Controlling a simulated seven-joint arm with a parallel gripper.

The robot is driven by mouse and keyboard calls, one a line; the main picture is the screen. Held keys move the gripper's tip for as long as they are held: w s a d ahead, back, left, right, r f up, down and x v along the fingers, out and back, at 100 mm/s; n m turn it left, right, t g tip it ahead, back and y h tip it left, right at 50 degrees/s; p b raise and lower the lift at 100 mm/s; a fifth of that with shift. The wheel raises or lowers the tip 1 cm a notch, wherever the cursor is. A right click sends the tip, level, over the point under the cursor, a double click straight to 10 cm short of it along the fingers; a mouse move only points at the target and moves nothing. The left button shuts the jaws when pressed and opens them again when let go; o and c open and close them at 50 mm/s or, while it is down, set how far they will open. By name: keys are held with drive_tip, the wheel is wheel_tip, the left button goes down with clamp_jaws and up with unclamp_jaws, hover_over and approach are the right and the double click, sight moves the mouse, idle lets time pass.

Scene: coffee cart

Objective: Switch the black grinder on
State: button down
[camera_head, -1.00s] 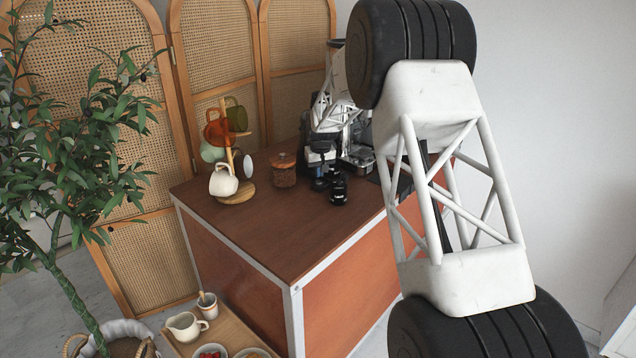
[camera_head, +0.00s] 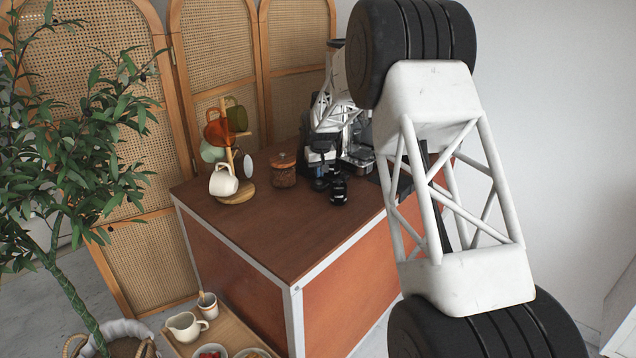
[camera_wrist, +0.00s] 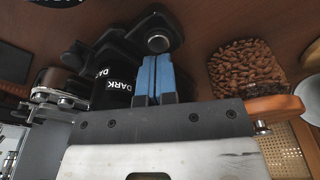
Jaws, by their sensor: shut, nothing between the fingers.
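The black grinder (camera_wrist: 113,80) shows in the wrist view with white "DARK" lettering, just left of my fingers. A round silver-faced knob (camera_wrist: 158,41) on a black part lies straight ahead of the fingertips. My gripper (camera_wrist: 156,63) has its blue fingers shut together with nothing between them, tips close to the knob; I cannot tell whether they touch. In the head view, a small black part of the grinder (camera_head: 338,191) shows on the cart top, with my gripper (camera_head: 320,184) just left of it. My arm hides much of the area behind.
A jar of coffee beans (camera_head: 283,171) stands left of my gripper, close by in the wrist view (camera_wrist: 246,66). A mug tree (camera_head: 236,190) with several mugs stands farther left. Metal equipment (camera_head: 358,158) is behind at right. The cart's front top (camera_head: 270,235) is clear.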

sight(319, 182)
drive_tip(key=shift+f, duration=1.25)
idle(2.0)
drive_tip(key=shift+r, duration=1.25)
drive_tip(key=shift+r, duration=0.1)
drive_tip(key=shift+r, duration=1.45)
